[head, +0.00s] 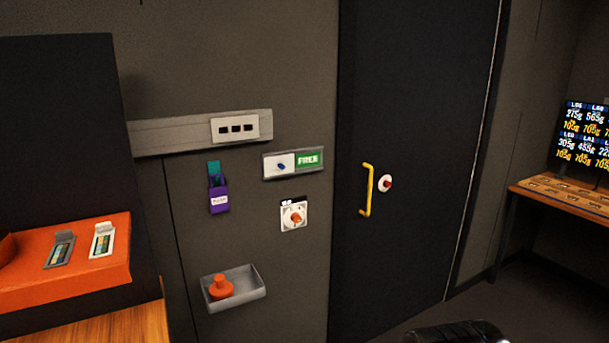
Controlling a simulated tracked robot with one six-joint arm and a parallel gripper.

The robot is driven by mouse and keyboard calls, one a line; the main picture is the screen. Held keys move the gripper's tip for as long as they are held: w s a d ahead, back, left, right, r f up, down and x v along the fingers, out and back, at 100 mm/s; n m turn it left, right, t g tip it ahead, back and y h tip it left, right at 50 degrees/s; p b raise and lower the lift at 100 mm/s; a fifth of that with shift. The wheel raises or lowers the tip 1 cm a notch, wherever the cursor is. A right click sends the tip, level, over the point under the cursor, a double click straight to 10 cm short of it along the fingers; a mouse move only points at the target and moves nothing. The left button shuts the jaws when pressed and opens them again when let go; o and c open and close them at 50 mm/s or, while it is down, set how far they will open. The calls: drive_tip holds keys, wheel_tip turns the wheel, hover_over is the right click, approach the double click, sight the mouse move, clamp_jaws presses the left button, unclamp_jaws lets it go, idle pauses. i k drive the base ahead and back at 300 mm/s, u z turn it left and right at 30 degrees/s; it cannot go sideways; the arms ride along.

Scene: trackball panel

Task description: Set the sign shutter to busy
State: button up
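The sign (308,160) is a grey-framed plate on the wall, left of the dark door. Its right half shows a green field with the word FREE. My gripper is not seen in the head view, and nothing touches the sign.
Below the sign is a white rotary switch (287,216) with an orange knob. A purple holder (219,199) and a grey tray (248,284) with an orange knobbed piece hang nearby. A yellow handle (367,190) sticks out from the door (410,110).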

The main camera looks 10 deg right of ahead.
sight(280, 165)
drive_tip(key=z, duration=0.4)
drive_tip(key=k, duration=0.95)
drive_tip(key=z, duration=0.5)
drive_tip(key=i, duration=1.6)
drive_tip(key=u, duration=1.1)
drive_tip(key=i, duration=0.75)
drive_tip(key=u, duration=0.5)
